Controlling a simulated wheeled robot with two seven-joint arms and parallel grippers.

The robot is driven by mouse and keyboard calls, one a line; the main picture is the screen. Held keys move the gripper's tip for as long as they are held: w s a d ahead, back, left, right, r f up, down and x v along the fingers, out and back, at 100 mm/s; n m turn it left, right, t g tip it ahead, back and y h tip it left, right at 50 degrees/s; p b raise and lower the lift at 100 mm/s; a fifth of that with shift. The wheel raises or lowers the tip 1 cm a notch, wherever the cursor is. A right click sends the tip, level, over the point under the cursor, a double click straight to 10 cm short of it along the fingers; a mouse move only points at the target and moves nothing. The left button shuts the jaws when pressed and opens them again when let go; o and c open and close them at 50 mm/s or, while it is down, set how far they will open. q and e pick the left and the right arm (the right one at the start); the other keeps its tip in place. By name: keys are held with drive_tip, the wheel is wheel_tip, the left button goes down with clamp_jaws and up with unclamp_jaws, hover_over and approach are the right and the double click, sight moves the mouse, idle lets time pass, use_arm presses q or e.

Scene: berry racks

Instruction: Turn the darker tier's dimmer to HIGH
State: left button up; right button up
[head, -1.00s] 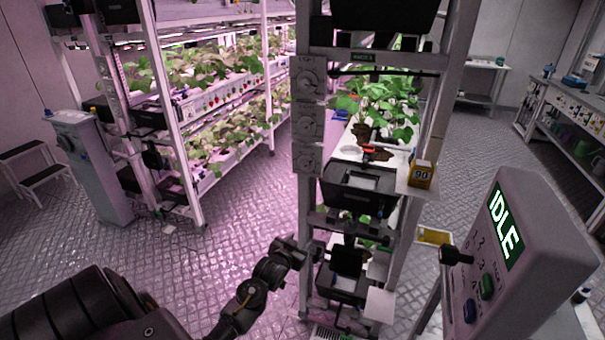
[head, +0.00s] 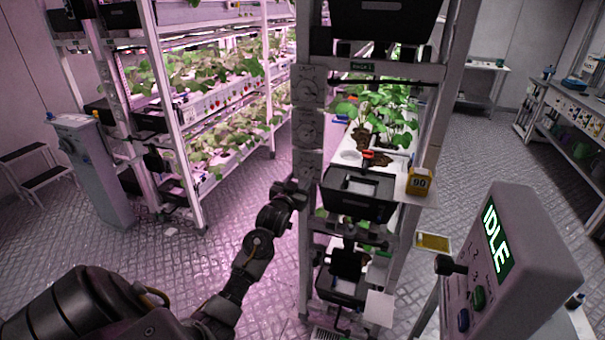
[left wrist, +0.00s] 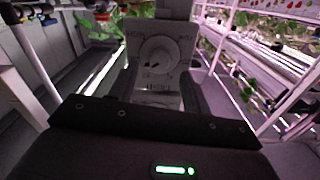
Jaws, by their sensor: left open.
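Three round dimmer dials sit one above another on the near post of the middle rack: a top dial (head: 308,86), a middle dial (head: 308,131) and a bottom dial (head: 307,165). Their settings are too small to read in the head view. My left gripper (head: 300,186) is just below the bottom dial, close to the post. In the left wrist view a pale dial (left wrist: 158,58) with a dark pointer mark faces me beyond the open, empty fingers. A second panel below it is partly hidden by my gripper. My right gripper is out of view.
The middle rack holds green plants (head: 385,120), a black crate (head: 358,192) and a yellow timer (head: 418,181). A control box reading IDLE (head: 520,250) stands at right. A pink-lit plant rack (head: 190,170) is at left, with clear floor between.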

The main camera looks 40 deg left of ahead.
sight(304, 173)
use_arm(q)
drive_tip(key=shift+p+x, duration=0.3)
drive_tip(key=shift+x, duration=1.55)
drive_tip(key=shift+c, duration=0.4)
drive_tip(key=c, duration=0.9)
